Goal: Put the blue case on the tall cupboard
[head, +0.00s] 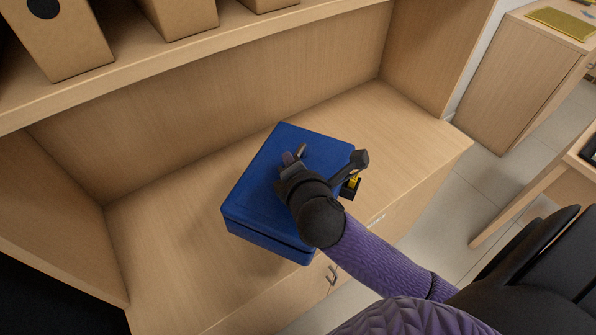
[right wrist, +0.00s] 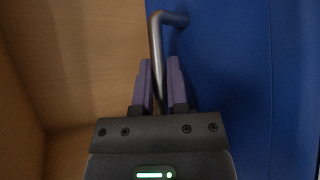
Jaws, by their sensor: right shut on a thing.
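The blue case (head: 262,190) is at the centre of the head view, over the wooden counter surface of the tall cupboard (head: 150,240), with its near corner by the front edge. Whether its underside touches the surface cannot be told. My right gripper (head: 293,157) is over the case's upper face. In the right wrist view, its purple fingers (right wrist: 159,85) are shut on the thin metal handle (right wrist: 157,45), beside the blue wall of the case (right wrist: 240,80). My left gripper is not in view.
A shelf (head: 200,52) with several cardboard binders (head: 66,45) runs above the back of the surface. Side panels close both ends. The surface is clear left and right of the case. A low cabinet (head: 515,75) stands at right, beyond a strip of tiled floor (head: 440,215).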

